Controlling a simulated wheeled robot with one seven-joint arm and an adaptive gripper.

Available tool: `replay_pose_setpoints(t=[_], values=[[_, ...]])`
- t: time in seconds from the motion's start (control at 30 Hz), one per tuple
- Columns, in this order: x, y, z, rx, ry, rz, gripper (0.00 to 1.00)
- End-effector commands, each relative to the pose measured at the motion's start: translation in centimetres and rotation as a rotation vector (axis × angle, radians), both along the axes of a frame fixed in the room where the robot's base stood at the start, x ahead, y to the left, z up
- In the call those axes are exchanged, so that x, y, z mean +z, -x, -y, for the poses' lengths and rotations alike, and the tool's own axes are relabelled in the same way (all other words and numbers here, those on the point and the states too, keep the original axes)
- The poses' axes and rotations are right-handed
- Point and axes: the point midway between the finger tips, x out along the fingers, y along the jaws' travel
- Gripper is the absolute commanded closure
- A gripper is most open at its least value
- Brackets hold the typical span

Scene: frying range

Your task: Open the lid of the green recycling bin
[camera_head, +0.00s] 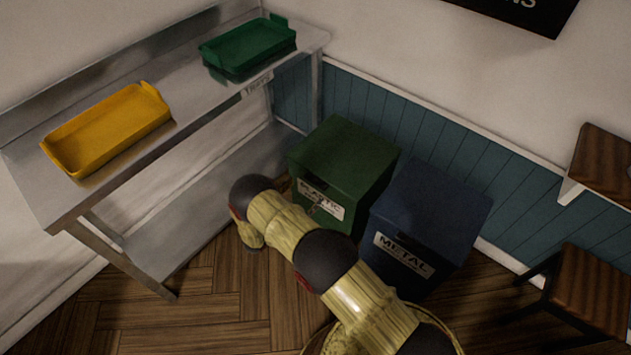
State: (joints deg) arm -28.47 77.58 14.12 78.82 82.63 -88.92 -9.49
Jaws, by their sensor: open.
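The green recycling bin (337,185) stands on the floor against the blue panelled wall, near the middle of the view. Its front has a pale label (322,198) reading PLASTIC. Its flat green lid (345,156) looks closed. My arm reaches from the bottom right up to the left, and its bent joint is just left of the bin's front. I cannot tell whether any part of my arm touches the bin.
A dark blue bin (425,222) labelled METAL stands close to the green bin's right. A metal shelf unit (190,95) on the left holds a yellow tray (108,130) and a green tray (248,49). A wooden stool (592,290) is at right. Wooden floor (225,300) is clear at lower left.

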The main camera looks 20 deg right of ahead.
Motion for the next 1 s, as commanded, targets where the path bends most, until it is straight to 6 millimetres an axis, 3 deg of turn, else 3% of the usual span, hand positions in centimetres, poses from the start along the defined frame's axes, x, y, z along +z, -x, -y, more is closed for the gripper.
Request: replay_pose_setpoints(t=[0.4, 0.8, 1.0], values=[[-0.2, -3.4, 4.7, -0.001, -0.003, 0.0, 0.0], [0.0, -3.8, 5.3, 0.001, -0.004, 0.0, 0.01], [-0.1, -3.8, 5.2, 0.001, -0.003, -0.001, 0.12]])
